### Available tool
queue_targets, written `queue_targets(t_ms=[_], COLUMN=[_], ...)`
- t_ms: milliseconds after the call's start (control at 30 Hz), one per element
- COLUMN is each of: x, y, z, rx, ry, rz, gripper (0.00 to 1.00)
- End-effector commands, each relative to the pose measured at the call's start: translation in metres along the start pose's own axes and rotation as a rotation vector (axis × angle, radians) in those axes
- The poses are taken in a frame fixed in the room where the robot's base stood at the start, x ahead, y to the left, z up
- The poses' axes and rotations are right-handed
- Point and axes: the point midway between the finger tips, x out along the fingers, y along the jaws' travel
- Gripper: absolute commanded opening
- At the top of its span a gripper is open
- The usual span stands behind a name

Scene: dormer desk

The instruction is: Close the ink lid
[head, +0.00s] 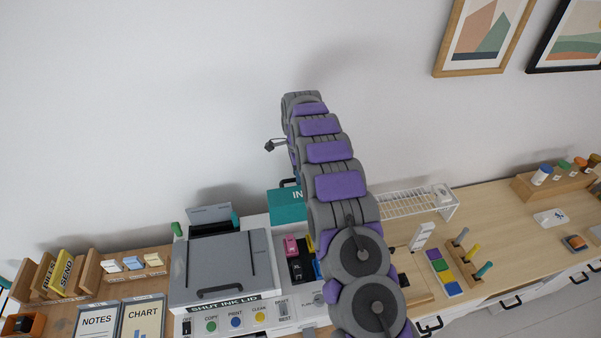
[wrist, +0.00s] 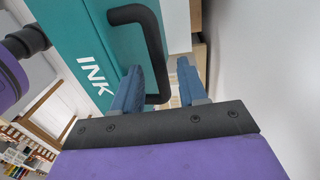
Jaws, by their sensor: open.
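The ink lid (head: 286,206) is a teal panel standing raised behind the ink bay, partly hidden by my arm in the head view. In the wrist view its teal face (wrist: 85,40) carries the word INK and a black bar handle (wrist: 150,40). My gripper (wrist: 160,78) is open, with its two blue fingers near the handle. The handle's lower end shows in the gap between the fingers; I cannot tell whether they touch it. In the head view my arm hides most of the gripper. Pink and black cartridges (head: 296,258) sit in the open bay.
The grey printer (head: 222,268) stands left of the bay, with a SHUT INK LID label and several buttons in front. A white wire rack (head: 405,204) and a peg stand (head: 468,258) are to the right. The white wall is close behind.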

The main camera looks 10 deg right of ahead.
Motion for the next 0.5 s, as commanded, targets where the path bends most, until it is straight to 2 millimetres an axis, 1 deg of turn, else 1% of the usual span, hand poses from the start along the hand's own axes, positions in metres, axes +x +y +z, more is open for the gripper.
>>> queue_targets(t_ms=[67,300,367,500], x=[0.002,0.003,0.003,0.003], y=[0.000,-0.001,-0.001,-0.001], z=[-0.006,-0.015,-0.014,-0.008], rx=[0.003,0.003,0.003,0.003], ry=[-0.004,-0.012,-0.011,-0.006], rz=[-0.001,-0.002,-0.002,-0.002], gripper=[0.42,0.42,0.37,0.24])
